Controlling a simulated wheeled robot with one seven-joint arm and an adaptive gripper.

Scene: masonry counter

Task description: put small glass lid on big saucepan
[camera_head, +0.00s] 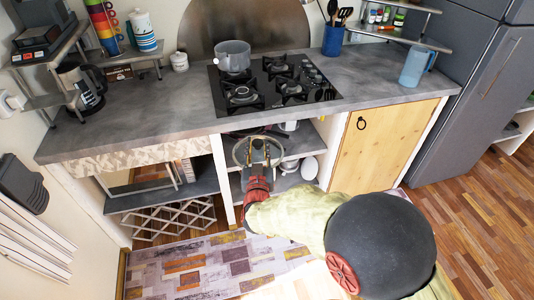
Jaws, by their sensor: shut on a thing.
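A grey big saucepan (233,57) stands upright on the back left burner of the black gas hob. My gripper (258,148) is in front of the counter, just below its front edge, and is shut on the small glass lid (238,152). The lid shows as a clear round disc with a thin rim, partly covered by the fingers. How the fingers meet its knob is too small to tell. Gripper and lid are apart from the saucepan, nearer to me and lower in the picture.
The hob (300,92) lies in the grey counter (165,110), with bare counter on both sides. A blue jug (414,67) stands at the right, a white jar (179,62) left of the hob. Open shelves with dishes lie below the counter, beside a wooden cabinet door (377,148).

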